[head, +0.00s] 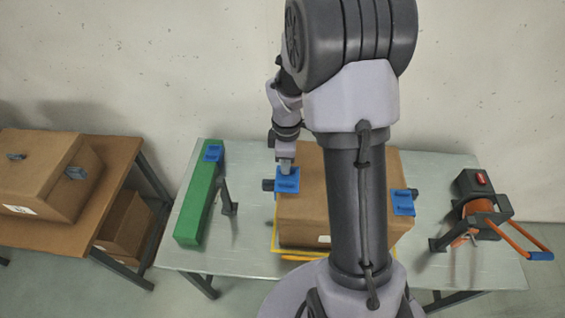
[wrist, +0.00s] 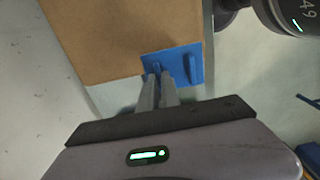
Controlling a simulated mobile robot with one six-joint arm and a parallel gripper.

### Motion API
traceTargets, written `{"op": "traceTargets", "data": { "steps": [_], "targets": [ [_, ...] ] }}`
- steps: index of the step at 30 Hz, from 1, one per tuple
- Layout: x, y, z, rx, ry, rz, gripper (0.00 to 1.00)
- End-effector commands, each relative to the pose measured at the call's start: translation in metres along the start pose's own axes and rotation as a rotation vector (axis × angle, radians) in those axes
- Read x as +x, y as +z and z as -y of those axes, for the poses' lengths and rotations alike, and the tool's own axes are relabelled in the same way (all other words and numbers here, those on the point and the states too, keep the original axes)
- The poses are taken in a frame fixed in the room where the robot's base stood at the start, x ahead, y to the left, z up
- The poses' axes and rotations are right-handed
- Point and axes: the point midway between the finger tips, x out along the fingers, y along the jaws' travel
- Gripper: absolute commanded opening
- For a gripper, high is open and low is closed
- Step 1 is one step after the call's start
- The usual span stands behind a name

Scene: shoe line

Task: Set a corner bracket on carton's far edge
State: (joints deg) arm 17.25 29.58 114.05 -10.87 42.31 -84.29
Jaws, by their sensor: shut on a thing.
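The brown carton (head: 300,225) stands on the grey table, partly hidden behind my arm. In the wrist view the carton (wrist: 110,35) fills the upper left. A blue corner bracket (head: 288,182) is at the carton's left edge, toward the back. My gripper (head: 286,166) is shut on this bracket; the wrist view shows the fingers (wrist: 160,76) on the blue bracket (wrist: 180,65) at the carton's corner. I cannot tell whether the bracket rests fully on the edge. Another blue bracket (head: 403,202) sits at the carton's right edge.
A green block (head: 197,210) with a blue bracket (head: 213,153) on its far end stands at left. A strapping tool with orange handles (head: 480,212) is at right. A yellow piece (head: 290,257) shows below the carton. Another table with a carton (head: 45,180) is far left.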

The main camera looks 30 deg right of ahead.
Motion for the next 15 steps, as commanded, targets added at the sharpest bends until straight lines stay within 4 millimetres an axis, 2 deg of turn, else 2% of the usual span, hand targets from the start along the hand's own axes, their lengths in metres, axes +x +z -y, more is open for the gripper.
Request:
{"op": "traceTargets", "data": {
  "steps": [1,6,15],
  "targets": [
    [0.01,0.0,0.0,0.0,-0.001,0.0,0.0],
    [0.035,0.0,0.0,0.0,-0.001,0.0,0.0],
    [0.073,0.0,0.0,0.001,-0.001,0.0,0.0]
  ]
}}
